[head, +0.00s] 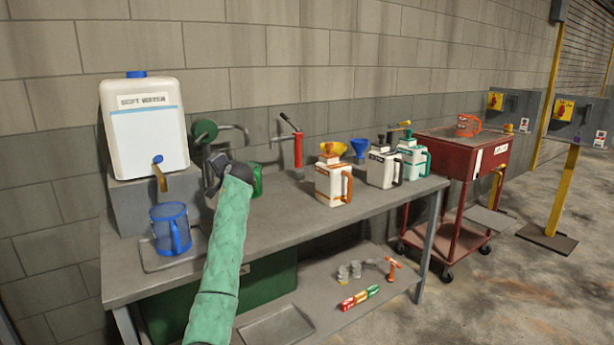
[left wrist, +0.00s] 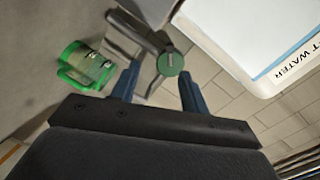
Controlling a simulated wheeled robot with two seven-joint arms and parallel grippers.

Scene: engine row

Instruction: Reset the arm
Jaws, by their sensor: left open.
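My left arm in its green sleeve reaches over the workbench in the head view, and its dark left gripper (head: 213,172) is above the bench, just right of the white soft water tank (head: 145,130). In the left wrist view the two blue fingers of the gripper (left wrist: 160,72) are spread apart with nothing held. A round green cap (left wrist: 171,63) on a grey fitting shows beyond the fingers; I cannot tell the distance. A green clear jug (left wrist: 87,67) is to the left there, and the tank (left wrist: 262,40) is to the right. My right gripper is not in view.
A blue jug (head: 171,228) stands under the tank's tap. A red cart (head: 462,165) is beyond. Bare bench surface lies along the front.

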